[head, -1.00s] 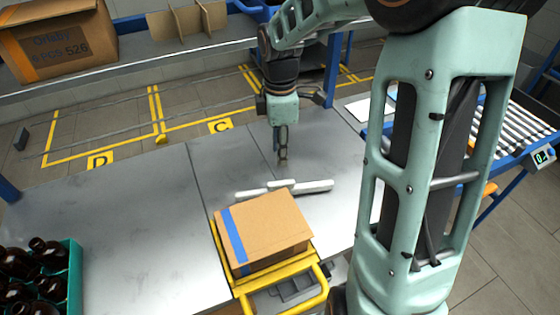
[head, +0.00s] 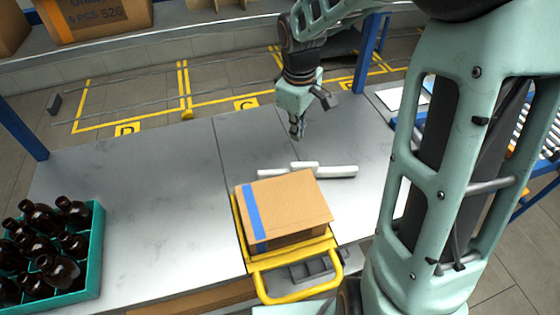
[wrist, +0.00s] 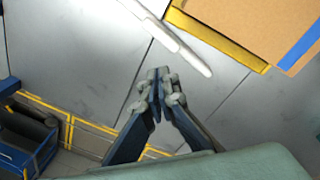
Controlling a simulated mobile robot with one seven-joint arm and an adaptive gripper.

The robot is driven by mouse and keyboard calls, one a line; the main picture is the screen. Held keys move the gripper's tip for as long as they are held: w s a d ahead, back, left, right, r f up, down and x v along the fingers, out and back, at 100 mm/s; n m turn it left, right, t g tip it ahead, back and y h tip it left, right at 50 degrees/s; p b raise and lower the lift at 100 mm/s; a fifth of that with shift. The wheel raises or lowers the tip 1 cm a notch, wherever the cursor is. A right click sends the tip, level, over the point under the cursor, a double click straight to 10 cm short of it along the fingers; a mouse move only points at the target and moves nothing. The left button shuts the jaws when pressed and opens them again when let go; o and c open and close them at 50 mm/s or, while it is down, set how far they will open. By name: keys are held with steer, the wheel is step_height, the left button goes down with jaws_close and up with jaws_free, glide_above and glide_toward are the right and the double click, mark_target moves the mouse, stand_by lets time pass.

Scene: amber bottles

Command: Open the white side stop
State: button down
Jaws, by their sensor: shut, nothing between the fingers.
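The white side stop (head: 338,171) is a long, low white bar on the grey table, just behind the cardboard box, with a small raised block near its middle. In the wrist view the white stop (wrist: 180,42) runs diagonally at the top, beside a yellow edge. My gripper (head: 297,134) is shut and empty above the table behind the stop, apart from it. Its closed fingertips (wrist: 158,75) point toward the stop in the wrist view, with a gap between them.
A cardboard box (head: 285,205) with a blue stripe sits on a yellow frame (head: 250,251) in front of the stop. A teal crate (head: 98,240) of amber bottles stands at the left. The grey table (head: 160,200) between them is clear. A roller conveyor lies at the right.

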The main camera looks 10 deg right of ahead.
mark_target(278, 171)
steer(key=w+a+f+m, duration=0.1)
steer(key=f+m, duration=0.2)
steer(key=f, duration=0.1)
steer(key=w+a+f+m+t+b, duration=0.1)
steer(key=w+f+m, duration=0.1)
steer(key=f+m, duration=0.1)
steer(key=w+a+f+m+t+b, duration=0.1)
steer(key=a+f+m, duration=0.1)
steer(key=f+m, duration=0.2)
steer(key=shift+w+a+f+m, duration=0.1)
steer(key=shift+w+f+m, duration=0.1)
steer(key=shift+f+m, duration=0.25)
steer(key=shift+s+f, duration=0.1)
steer(key=shift+s+a, duration=0.1)
steer(key=shift+s, duration=1.65)
steer(key=shift+s+a+n+y+p, duration=0.1)
steer(key=shift+s+n+y+p, duration=0.2)
steer(key=shift+s+n+p, duration=0.25)
steer(key=shift+s+b, duration=0.35)
steer(key=shift+b, duration=0.2)
steer(key=shift+s, duration=0.3)
